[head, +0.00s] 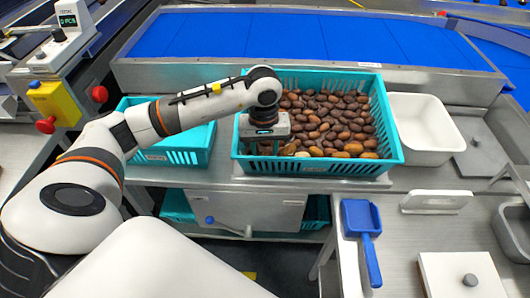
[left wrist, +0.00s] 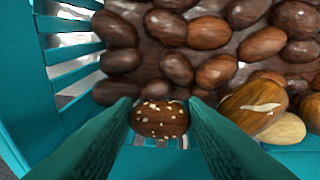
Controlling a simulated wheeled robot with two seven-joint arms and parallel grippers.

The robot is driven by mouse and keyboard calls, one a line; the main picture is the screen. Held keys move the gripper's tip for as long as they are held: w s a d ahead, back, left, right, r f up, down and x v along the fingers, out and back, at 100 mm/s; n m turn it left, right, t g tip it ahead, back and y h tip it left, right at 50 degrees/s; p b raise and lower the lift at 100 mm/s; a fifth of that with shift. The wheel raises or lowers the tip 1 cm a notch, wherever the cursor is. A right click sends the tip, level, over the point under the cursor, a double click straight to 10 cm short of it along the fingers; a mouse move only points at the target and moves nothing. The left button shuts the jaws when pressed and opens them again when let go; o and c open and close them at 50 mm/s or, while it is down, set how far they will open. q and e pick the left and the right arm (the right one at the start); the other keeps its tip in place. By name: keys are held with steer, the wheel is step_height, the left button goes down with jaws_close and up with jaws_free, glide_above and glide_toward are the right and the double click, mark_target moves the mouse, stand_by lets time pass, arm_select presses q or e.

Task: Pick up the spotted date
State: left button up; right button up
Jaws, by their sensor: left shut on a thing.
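The spotted date (left wrist: 158,118) is brown with pale specks and shows in the left wrist view, between the two teal fingers of my left gripper (left wrist: 160,122). The fingers are shut on it, at the slatted wall of the teal crate (left wrist: 55,75). In the head view my left gripper (head: 265,148) points down into the front left part of the crate (head: 388,120), and the spotted date is hidden there. Several plain brown dates (head: 335,115) fill the crate. My right gripper is not in view.
A yellowish-brown date (left wrist: 255,105) and a pale tan one (left wrist: 285,130) lie right of the fingers. A second teal crate (head: 190,157) stands left, a white bin (head: 425,155) right. A blue scoop (head: 362,218) lies in front. A blue conveyor (head: 300,35) runs behind.

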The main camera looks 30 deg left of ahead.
arm_select(q)
step_height(320, 180, up, 10)
steer(key=shift+b, duration=0.4)
